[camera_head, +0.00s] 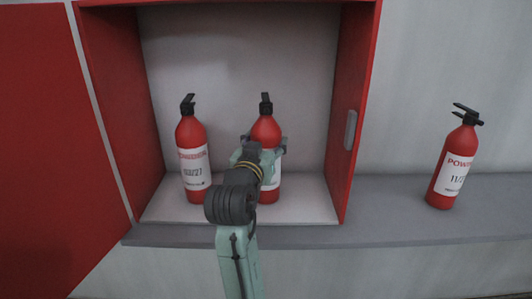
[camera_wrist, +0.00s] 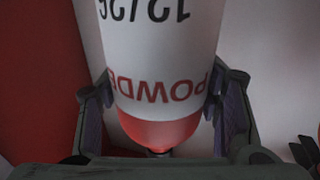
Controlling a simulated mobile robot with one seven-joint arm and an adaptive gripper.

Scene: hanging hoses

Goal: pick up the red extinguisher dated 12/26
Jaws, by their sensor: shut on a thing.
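The middle red extinguisher (camera_head: 265,132) stands upright inside the red cabinet, with a black valve on top. In the wrist view its white label (camera_wrist: 160,50) reads 12/26 and POWDE..., upside down. My gripper (camera_head: 262,147) is shut on this extinguisher, one finger on each side of its body. The gripper's fingers (camera_wrist: 158,105) also show in the wrist view, pressed against both sides. My arm hides part of the extinguisher's front and label in the head view.
A red extinguisher marked 03/27 (camera_head: 190,135) stands to the left in the same cabinet. Another, marked 11/2-something (camera_head: 461,143), stands outside on the grey ledge (camera_head: 385,214). The cabinet's right wall (camera_head: 352,90) is close to the right of the held extinguisher.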

